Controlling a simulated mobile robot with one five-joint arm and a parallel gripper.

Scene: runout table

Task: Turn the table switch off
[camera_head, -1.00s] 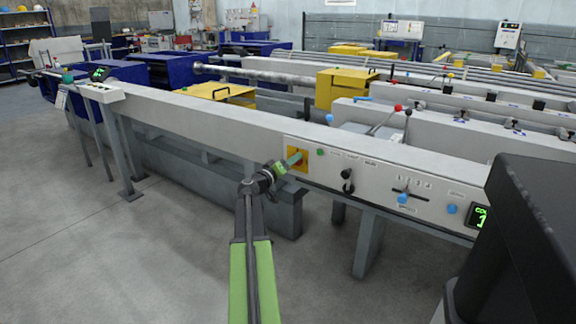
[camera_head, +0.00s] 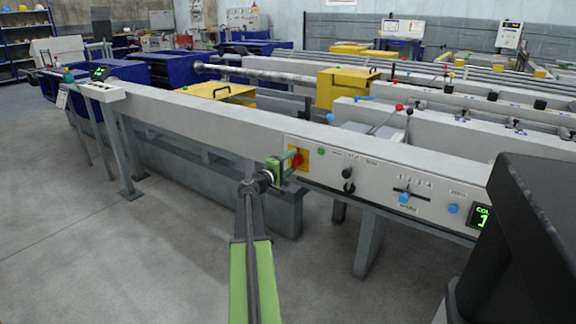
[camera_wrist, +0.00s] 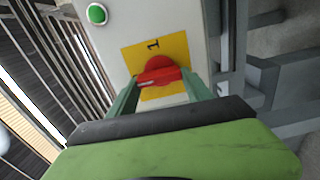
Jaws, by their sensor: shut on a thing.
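The table switch is a red rotary knob (camera_wrist: 158,72) on a yellow plate (camera_wrist: 172,47) marked "1", on the grey side panel of the runout table. In the head view, the red knob (camera_head: 297,160) sits at the left end of the panel. My gripper (camera_head: 292,157) reaches the switch from the front left. In the wrist view, the fingers of my gripper (camera_wrist: 160,88) are at either side of the red knob, shut on its handle. The handle lies roughly crosswise in the wrist picture, slightly tilted. The lower part of the plate is partly hidden by my gripper.
A green button (camera_head: 321,151) is just right of the switch. Further right are a black knob (camera_head: 348,180), a blue-tipped lever (camera_head: 404,197), a blue button (camera_head: 452,208) and a green-lit display (camera_head: 482,216). The floor (camera_head: 150,260) in front is clear at left.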

